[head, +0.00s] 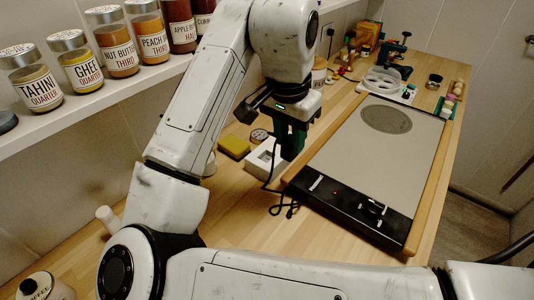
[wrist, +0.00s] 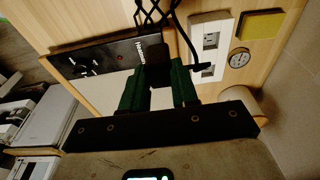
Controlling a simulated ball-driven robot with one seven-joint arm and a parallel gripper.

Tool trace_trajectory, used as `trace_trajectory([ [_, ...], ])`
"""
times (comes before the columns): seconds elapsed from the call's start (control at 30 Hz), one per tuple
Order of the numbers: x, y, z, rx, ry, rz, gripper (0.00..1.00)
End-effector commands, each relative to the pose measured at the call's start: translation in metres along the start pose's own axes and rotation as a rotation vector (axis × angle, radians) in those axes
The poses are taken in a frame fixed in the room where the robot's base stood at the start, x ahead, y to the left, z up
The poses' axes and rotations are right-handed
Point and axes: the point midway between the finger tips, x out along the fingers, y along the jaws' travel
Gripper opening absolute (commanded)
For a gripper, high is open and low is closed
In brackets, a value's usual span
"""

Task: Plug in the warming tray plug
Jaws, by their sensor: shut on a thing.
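My gripper (head: 290,143) points down beside the warming tray, with green fingers. In the wrist view my gripper (wrist: 158,84) is shut on the black plug (wrist: 155,62). In the head view the plug is hidden by the fingers. A white socket block (head: 262,160) lies on the counter just left of my gripper. In the wrist view the socket block (wrist: 211,45) shows dark outlets, and the plug is apart from it. The warming tray (head: 400,150) has a pale top and black control panel; its panel (wrist: 95,62) shows in the wrist view. A black cord (head: 283,207) hangs in loops.
A yellow sponge (head: 234,146) and a round dial (head: 259,135) lie behind the socket block. A shelf of jars (head: 120,52) runs along the left wall. Several small items stand at the counter's far end. The counter front left of the tray is mostly clear.

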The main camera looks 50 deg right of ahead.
Motion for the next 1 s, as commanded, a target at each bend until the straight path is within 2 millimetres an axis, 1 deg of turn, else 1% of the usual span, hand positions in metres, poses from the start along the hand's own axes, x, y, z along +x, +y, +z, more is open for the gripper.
trace_trajectory([
  [0.3,0.038,-0.061,-0.03,-0.003,0.0,0.006,0.0],
  [0.4,0.059,-0.074,-0.034,-0.003,0.001,0.008,0.0],
  [0.5,0.072,-0.086,-0.037,-0.003,-0.002,0.003,0.0],
  [0.6,0.082,-0.093,-0.039,-0.002,-0.002,0.001,0.0],
  [0.77,0.091,-0.099,-0.041,-0.002,-0.001,0.002,0.0],
  [0.83,0.099,-0.104,-0.042,-0.002,-0.002,0.001,0.0],
  [1.0,0.121,-0.104,-0.039,-0.003,-0.002,0.002,0.0],
])
